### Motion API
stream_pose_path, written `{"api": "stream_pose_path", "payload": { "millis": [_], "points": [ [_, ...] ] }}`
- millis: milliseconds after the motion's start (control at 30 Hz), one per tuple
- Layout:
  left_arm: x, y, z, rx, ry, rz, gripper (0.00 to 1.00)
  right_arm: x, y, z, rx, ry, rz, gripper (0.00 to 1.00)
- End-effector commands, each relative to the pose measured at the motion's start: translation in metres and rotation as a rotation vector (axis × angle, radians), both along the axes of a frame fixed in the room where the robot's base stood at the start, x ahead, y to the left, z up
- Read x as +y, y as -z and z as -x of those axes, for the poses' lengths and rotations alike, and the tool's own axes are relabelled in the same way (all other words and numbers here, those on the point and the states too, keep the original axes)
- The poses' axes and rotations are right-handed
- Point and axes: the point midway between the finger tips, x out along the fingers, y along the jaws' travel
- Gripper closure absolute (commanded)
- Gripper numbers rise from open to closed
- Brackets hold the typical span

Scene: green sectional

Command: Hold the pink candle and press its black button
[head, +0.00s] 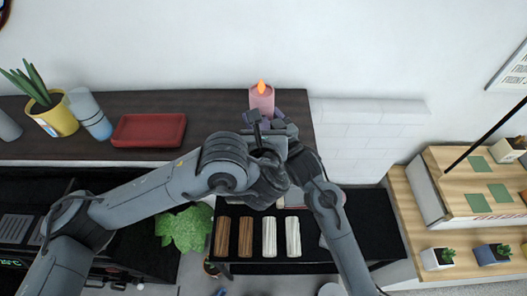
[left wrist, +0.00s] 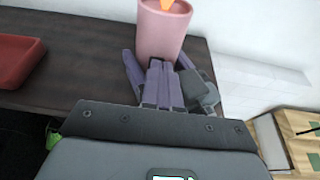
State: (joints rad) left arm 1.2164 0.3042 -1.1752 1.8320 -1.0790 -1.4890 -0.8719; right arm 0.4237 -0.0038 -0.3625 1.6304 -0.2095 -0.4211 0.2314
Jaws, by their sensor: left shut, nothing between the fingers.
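The pink candle (head: 262,98) stands upright near the back right end of the dark brown shelf top, with an orange flame shape on top. It also shows in the left wrist view (left wrist: 162,32), its base partly behind purple fingers. My left gripper (left wrist: 161,80) is shut and empty, its fingertips just in front of the candle's lower side. In the head view the left gripper (head: 264,126) is mostly hidden by its wrist. My right gripper (head: 287,123) is close beside the candle's base, overlapping the left one; its grip is unclear. I see no black button.
A red tray (head: 148,130), a blue-grey bottle (head: 90,114) and a yellow plant pot (head: 54,116) stand left on the shelf top. A white wall is behind. Rolled towels (head: 269,237) lie below, and a wooden stand (head: 460,190) is at right.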

Motion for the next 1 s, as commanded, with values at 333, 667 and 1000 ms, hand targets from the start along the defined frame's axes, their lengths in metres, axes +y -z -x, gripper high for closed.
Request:
{"api": "stream_pose_path", "payload": {
  "millis": [333, 667, 1000],
  "points": [
    [-0.003, -0.006, 0.044, 0.000, 0.007, 0.008, 1.00, -0.002, 0.003, -0.001, 0.006, 0.004, 0.002, 0.65],
    [-0.002, -0.023, 0.092, -0.003, 0.004, 0.008, 1.00, -0.003, 0.003, -0.001, 0.007, 0.006, 0.003, 0.65],
    [0.000, -0.033, 0.119, -0.006, 0.000, 0.003, 1.00, -0.003, 0.004, -0.002, 0.009, 0.007, 0.003, 0.65]
  ]
}}
